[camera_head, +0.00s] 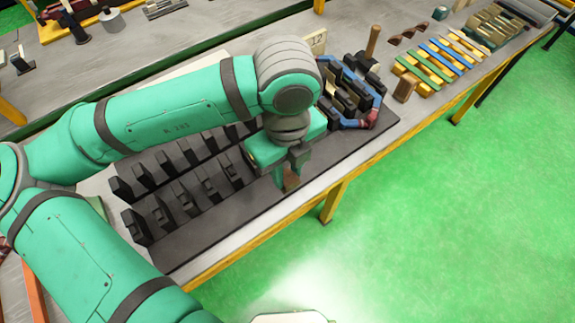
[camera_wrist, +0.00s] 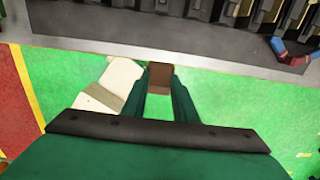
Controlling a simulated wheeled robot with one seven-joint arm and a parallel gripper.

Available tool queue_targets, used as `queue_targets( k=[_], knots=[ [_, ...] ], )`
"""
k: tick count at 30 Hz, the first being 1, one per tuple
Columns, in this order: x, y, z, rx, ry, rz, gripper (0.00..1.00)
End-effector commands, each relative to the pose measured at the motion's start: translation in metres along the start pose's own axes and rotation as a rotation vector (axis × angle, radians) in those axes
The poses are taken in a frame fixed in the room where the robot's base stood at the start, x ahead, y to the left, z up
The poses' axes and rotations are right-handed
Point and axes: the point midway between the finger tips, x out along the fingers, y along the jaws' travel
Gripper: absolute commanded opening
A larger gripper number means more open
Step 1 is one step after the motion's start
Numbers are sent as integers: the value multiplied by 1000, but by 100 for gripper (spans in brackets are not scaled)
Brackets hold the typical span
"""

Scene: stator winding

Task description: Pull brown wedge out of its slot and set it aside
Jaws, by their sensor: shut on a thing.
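My gripper (camera_head: 284,178) is shut on a small brown wedge (camera_head: 292,181). The wedge also shows between the two green fingers in the wrist view (camera_wrist: 160,77). In the head view it appears over the front part of the dark base plate (camera_head: 215,236). In the wrist view it appears past the table edge, against the green floor. It looks clear of the rows of black blocks (camera_head: 160,213). Its slot cannot be made out, and my arm hides part of the rows.
A blue-framed part with dark blocks (camera_head: 345,95) stands at the plate's right end. Right of it are a brown block (camera_head: 405,88), an upright wooden handle (camera_head: 373,41) and coloured strips (camera_head: 440,60). Bare grey table (camera_head: 395,128) runs along the front edge.

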Motion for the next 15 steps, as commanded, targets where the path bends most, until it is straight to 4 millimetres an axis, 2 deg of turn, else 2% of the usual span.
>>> queue_targets(
  k=[15],
  knots=[
    [23,-1,-1,2,2,0,3]
  ],
)
